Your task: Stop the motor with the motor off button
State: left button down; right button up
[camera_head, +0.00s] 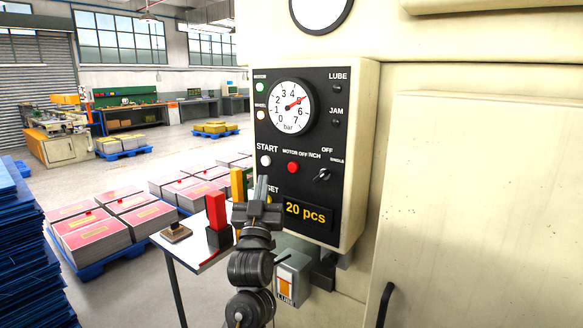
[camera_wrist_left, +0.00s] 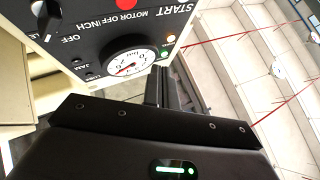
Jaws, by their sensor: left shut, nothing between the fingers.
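The motor off button (camera_head: 292,167) is a red round button under the label "MOTOR OFF" on the dark control panel (camera_head: 325,100). In the left wrist view the red button (camera_wrist_left: 125,3) shows only in part at the top edge. My left gripper (camera_head: 262,184) is shut and empty, pointing up in front of the panel's lower left part. It is below and to the left of the red button and appears apart from it. The gripper covers part of the "RESET" label. In the left wrist view the shut fingers (camera_wrist_left: 161,76) show beside the panel. My right gripper is not in view.
A START button (camera_head: 265,160) is left of the red button, and a selector switch (camera_head: 322,175) is right. A gauge (camera_head: 291,106) is above; a "20 pcs" display (camera_head: 308,213) is below. A small table (camera_head: 190,248) with red and yellow blocks stands left of the panel.

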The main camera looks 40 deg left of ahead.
aim_at(293, 167)
pick_arm(q)
jog(key=shift+w, duration=0.1)
jog(key=shift+w+a+b, duration=0.1)
jog(key=shift+w+b, duration=1.05)
jog(key=shift+w, duration=3.2)
jog(key=shift+w, duration=0.1)
jog(key=shift+w, duration=0.3)
jog(key=shift+w, duration=0.5)
jog(key=shift+s, duration=0.15)
jog(key=shift+s+p, duration=0.35)
jog(key=shift+s, duration=0.4)
